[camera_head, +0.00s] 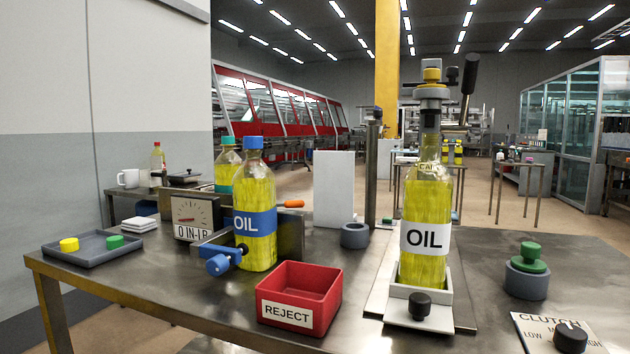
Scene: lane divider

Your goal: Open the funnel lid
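I cannot make out a funnel or a funnel lid in the head view. Neither of my grippers is in view. A bottle of yellow oil (426,215) with a white OIL label stands upright in a white holder (440,320), under a press head with a yellow part (432,75) and a black-handled lever (469,75). Another oil bottle (257,190) with a blue cap and blue label stands in a clamp beside a dial gauge (190,213). A third bottle (227,170) with a teal cap is partly hidden behind it.
A red REJECT bin (300,298) sits at the table's front. A grey tray (95,259) holds a yellow and a green cap. A green knobbed piece (528,258) sits on a grey ring. A clutch dial (571,336) is at front right. Bare table lies around the bin.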

